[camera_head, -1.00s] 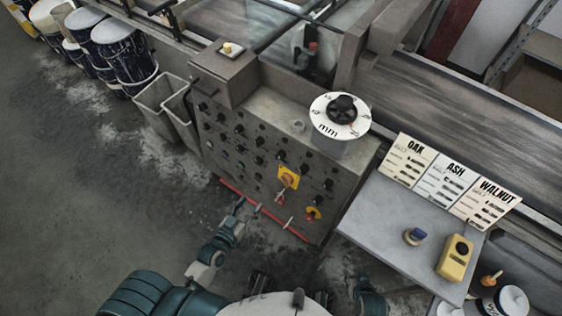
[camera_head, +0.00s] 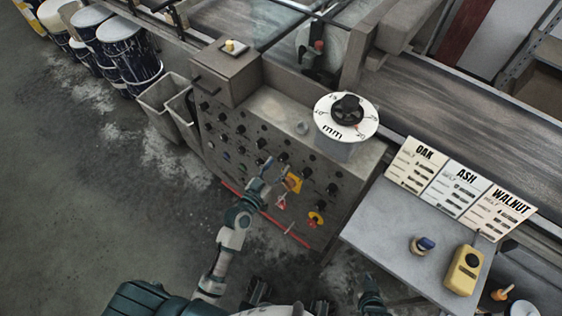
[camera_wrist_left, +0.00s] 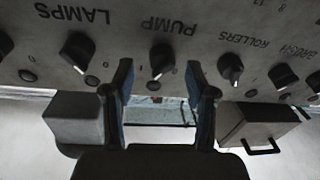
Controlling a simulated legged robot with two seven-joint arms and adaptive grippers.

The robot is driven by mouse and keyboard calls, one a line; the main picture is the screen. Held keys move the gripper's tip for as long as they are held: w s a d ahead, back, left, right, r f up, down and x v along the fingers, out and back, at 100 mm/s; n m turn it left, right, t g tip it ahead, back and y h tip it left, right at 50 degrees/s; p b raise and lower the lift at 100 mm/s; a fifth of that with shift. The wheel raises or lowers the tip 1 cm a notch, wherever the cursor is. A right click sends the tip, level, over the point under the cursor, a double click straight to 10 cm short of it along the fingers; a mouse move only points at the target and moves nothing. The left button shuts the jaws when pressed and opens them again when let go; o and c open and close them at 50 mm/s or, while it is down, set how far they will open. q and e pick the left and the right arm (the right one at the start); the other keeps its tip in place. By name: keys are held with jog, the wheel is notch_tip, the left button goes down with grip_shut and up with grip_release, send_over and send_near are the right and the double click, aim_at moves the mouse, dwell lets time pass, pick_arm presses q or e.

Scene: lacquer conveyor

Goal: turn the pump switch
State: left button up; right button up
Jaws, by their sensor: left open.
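The control panel (camera_head: 225,135) is a grey cabinet face with rows of black knobs. In the left wrist view the pump switch (camera_wrist_left: 162,58) is a black knob beside the upside-down word PUMP. My left gripper (camera_wrist_left: 160,80) is open, with one finger on each side of that knob in the picture. I cannot tell whether the fingers touch it. In the head view my left gripper (camera_head: 270,172) is at the panel face and covers some knobs, so I cannot pick out the pump switch there.
In the left wrist view, the LAMPS knob (camera_wrist_left: 77,52) and ROLLERS knob (camera_wrist_left: 230,68) flank the pump switch. A yellow-plated switch (camera_head: 293,182) lies right of my gripper. A thickness dial (camera_head: 346,118) sits on top; a side table (camera_head: 390,235) stands right.

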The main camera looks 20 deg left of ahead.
aim_at(282, 158)
pick_arm(q)
jog(key=shift+a+x, duration=0.2)
jog(key=shift+x, duration=1)
pick_arm(e)
jog(key=shift+w+a+r+t, duration=0.2)
jog(key=shift+w+a+t, duration=0.15)
jog(key=shift+w, duration=0.1)
